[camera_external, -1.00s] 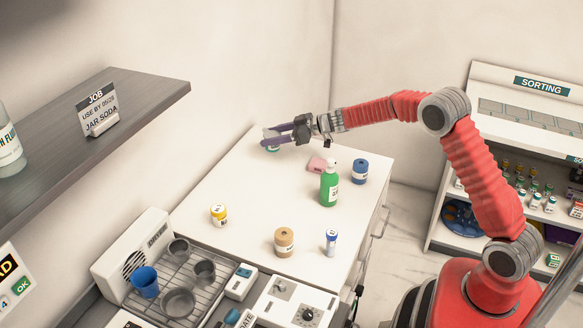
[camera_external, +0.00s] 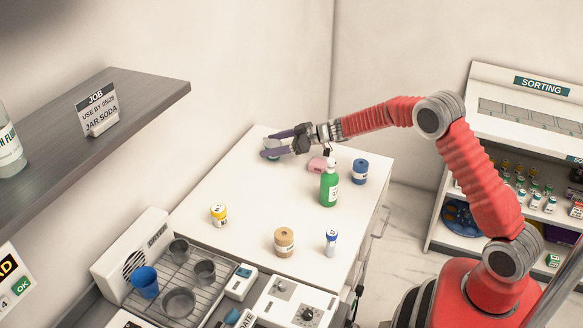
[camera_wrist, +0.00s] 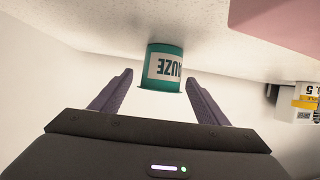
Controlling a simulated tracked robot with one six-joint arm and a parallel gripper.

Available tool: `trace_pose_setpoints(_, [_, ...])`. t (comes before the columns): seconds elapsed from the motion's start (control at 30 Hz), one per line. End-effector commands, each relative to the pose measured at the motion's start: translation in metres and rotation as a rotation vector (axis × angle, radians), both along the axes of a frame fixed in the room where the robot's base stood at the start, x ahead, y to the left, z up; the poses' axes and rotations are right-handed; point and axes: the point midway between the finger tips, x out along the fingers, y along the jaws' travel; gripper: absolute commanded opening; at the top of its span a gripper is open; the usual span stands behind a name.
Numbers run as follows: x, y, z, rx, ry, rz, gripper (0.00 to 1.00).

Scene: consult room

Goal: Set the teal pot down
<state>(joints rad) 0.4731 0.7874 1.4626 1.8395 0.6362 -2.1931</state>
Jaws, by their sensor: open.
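The teal pot (camera_external: 272,155) stands at the far end of the white counter, partly hidden behind my gripper's fingers. In the wrist view the picture is inverted, and the teal pot (camera_wrist: 155,64) shows its white gauze label and rests on the pale surface. My gripper (camera_external: 266,145) is open, its purple fingers spread. In the wrist view my gripper (camera_wrist: 160,77) has one finger on each side of the pot, with visible gaps. I cannot tell how far the tips reach along it.
On the counter (camera_external: 245,195), a pink block (camera_external: 317,163), green pump bottle (camera_external: 329,187) and blue jar (camera_external: 360,172) stand right of the pot. A yellow-banded jar (camera_external: 219,215), tan jar (camera_external: 284,242) and blue-capped bottle (camera_external: 331,242) are nearer. The counter's middle is clear.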

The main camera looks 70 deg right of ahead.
Motion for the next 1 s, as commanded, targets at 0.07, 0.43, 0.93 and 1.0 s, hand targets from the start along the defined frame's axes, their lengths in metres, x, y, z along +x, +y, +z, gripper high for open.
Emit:
trace_pose_setpoints(0.07, [0.0,0.0,0.0,0.0,0.0,0.0,0.68])
trace_pose_setpoints(0.43, [-0.009,-0.003,0.007,-0.001,-0.001,-0.001,0.68])
trace_pose_setpoints(0.93, [-0.074,-0.015,0.034,-0.001,0.0,-0.001,0.68])
trace_pose_setpoints(1.0, [-0.083,-0.017,0.038,-0.001,0.0,-0.001,0.68])
